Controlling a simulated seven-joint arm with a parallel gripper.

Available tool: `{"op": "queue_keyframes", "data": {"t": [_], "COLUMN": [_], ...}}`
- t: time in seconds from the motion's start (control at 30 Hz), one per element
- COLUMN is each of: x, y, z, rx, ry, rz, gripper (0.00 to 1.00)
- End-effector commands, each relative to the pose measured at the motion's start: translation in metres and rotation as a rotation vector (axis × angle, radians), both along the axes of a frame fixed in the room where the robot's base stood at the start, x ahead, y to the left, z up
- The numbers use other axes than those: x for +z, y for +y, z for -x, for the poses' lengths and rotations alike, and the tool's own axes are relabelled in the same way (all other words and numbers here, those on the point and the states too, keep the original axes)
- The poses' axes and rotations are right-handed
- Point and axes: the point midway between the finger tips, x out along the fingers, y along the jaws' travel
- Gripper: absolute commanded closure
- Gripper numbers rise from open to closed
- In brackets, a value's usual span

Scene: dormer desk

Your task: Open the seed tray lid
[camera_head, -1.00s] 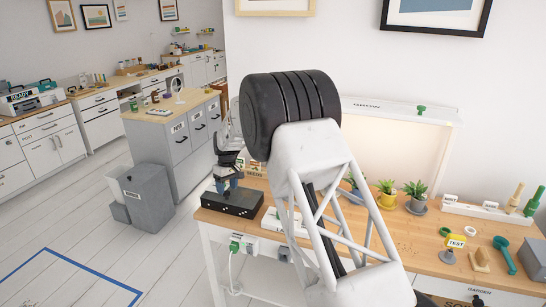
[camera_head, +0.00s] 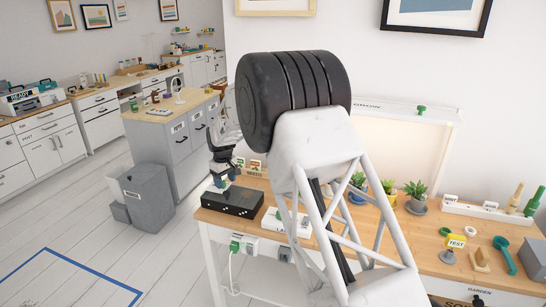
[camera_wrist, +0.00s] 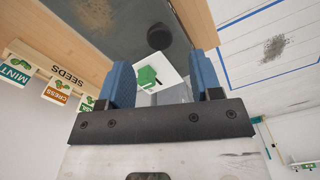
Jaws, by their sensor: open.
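A dark box (camera_head: 232,200) sits at the left end of the wooden desk; I take it for the seed tray. In the wrist view its grey top (camera_wrist: 190,65) carries a round black knob (camera_wrist: 160,37). Which part is the lid is hard to tell. My gripper (camera_head: 221,181) is above the box, tilted. In the wrist view its two blue fingertips (camera_wrist: 165,82) are wide apart. A white piece with a green picture (camera_wrist: 148,76) shows between and beyond them, and I cannot tell whether it touches them.
A wooden seeds holder (camera_wrist: 65,72) with MINT and CRESS packets stands beside the box. A white device (camera_head: 284,222) is to its right on the desk (camera_head: 405,245). Potted plants (camera_head: 414,190) stand farther right. The desk's left edge drops to open floor.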

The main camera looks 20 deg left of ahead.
Motion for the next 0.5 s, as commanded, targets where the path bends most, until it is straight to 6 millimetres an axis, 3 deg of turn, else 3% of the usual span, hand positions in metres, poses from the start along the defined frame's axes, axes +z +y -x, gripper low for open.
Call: {"op": "queue_keyframes", "data": {"t": [0.17, 0.5], "x": [0.027, 0.053], "y": [0.000, -0.041], "z": [0.000, -0.002], "rx": [0.000, -0.052], "ry": [-0.002, -0.008], "rz": [-0.001, -0.006], "gripper": [0.41, 0.41]}}
